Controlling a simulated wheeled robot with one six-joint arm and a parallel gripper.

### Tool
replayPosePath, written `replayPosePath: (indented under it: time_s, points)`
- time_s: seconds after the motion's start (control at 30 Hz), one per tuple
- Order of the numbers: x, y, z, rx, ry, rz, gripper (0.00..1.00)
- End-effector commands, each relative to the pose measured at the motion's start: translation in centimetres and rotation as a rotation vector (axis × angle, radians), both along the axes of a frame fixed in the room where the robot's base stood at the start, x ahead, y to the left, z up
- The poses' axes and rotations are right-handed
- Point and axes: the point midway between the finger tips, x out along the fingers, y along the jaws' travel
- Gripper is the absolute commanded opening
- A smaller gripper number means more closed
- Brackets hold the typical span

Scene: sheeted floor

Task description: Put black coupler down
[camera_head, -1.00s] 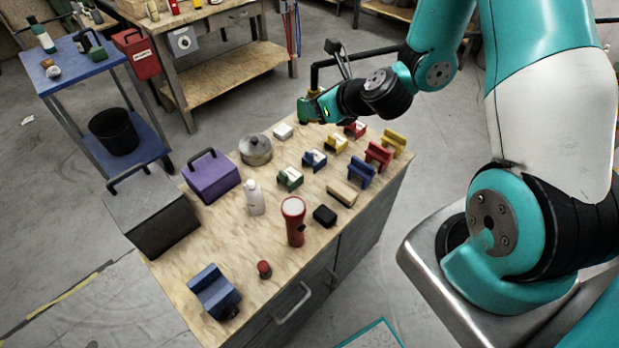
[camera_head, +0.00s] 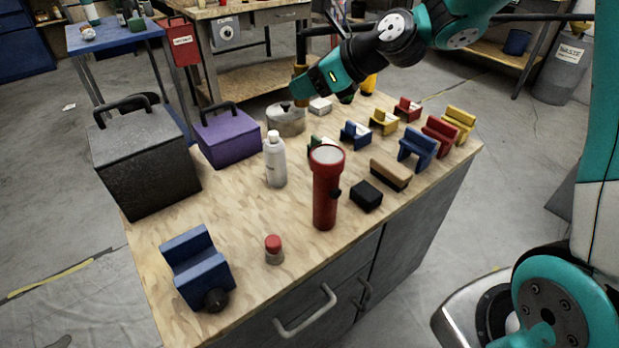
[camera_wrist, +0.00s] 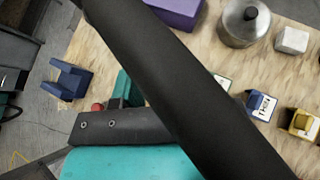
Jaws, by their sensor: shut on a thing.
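My gripper (camera_head: 304,88) is above the far side of the wooden worktop, near the grey lidded pot in the picture. It is shut on the end of a black hose-like line, which I take to be the black coupler (camera_head: 301,52). This line drops upright into the jaws, with a brass-coloured tip below, and a long dark run leads off to the right behind my arm. In the wrist view a thick black bar (camera_wrist: 190,90) crosses the picture and hides the jaws. The coupler's exact shape is hard to make out.
The worktop (camera_head: 240,205) holds a grey pot (camera_head: 287,121), a purple box (camera_head: 228,138), a black box (camera_head: 148,165), a white bottle (camera_head: 275,162), a red flashlight (camera_head: 325,195) and several coloured holders.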

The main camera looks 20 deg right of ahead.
Motion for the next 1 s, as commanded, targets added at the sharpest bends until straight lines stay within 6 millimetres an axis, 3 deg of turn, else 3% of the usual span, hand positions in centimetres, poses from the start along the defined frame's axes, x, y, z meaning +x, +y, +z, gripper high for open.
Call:
replayPosePath:
  time_s: [0.17,0.6,1.0]
  points:
    - [0.0,0.3,-2.1,0.002,0.004,0.01,0.0]
    - [0.0,0.2,-13.8,0.003,0.005,0.008,0.0]
    - [0.0,0.2,-18.0,0.001,0.001,0.008,0.0]
